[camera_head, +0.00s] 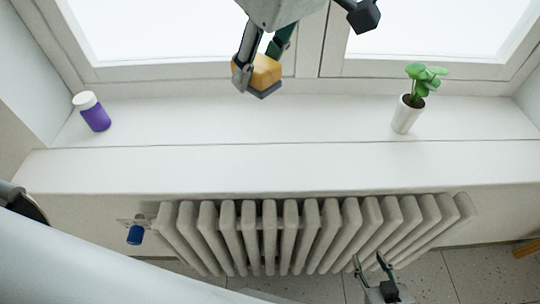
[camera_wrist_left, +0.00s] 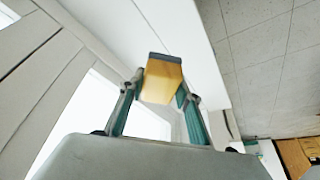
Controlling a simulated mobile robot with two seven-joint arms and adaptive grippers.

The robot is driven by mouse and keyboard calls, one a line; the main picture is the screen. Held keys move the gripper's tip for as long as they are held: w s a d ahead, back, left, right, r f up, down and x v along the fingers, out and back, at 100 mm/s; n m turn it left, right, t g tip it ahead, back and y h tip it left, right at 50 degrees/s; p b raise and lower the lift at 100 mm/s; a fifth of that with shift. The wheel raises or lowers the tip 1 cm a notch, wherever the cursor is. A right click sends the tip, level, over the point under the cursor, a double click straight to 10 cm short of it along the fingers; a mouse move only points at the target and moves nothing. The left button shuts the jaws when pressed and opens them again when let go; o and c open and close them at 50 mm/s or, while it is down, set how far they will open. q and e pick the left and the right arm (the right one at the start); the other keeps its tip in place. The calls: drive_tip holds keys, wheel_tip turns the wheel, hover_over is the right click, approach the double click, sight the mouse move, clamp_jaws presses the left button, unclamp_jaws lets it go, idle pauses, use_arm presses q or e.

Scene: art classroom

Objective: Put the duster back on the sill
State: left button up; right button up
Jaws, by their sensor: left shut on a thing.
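The duster (camera_head: 266,72), a yellow-orange block with a dark grey layer on one face, is between the fingers of my left gripper (camera_head: 256,74). The gripper is shut on it. In the left wrist view the duster (camera_wrist_left: 161,82) sits between both fingertips, its grey side facing away from the wrist. In the head view it appears over the back of the white sill (camera_head: 250,122), in front of the window frame, and looks raised off the surface. My right gripper (camera_head: 371,264) is low in front of the radiator, empty, with its fingers apart.
A purple jar with a white lid (camera_head: 93,111) stands at the sill's left end. A white pot with a green plant (camera_head: 407,114) stands to the right. The sill between them is clear. A radiator (camera_head: 290,236) with a blue valve knob (camera_head: 135,235) is below.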

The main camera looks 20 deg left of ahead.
use_arm(q)
hover_over(256, 158)
drive_tip(key=d, duration=0.1)
drive_tip(key=f, duration=1.5)
drive_tip(key=shift+s+d+f+b, duration=0.15)
drive_tip(key=shift+s+f+b, duration=0.15)
drive_tip(key=shift+b, duration=0.1)
drive_tip(key=shift+f, duration=2.15)
use_arm(e)
drive_tip(key=shift+s+f, duration=0.1)
drive_tip(key=shift+f, duration=0.45)
drive_tip(key=shift+f, duration=0.1)
use_arm(q)
drive_tip(key=shift+f, duration=0.15)
drive_tip(key=o, duration=1.1)
drive_tip(key=shift+c, duration=0.2)
use_arm(e)
drive_tip(key=shift+s+f, duration=0.1)
drive_tip(key=shift+f, duration=0.1)
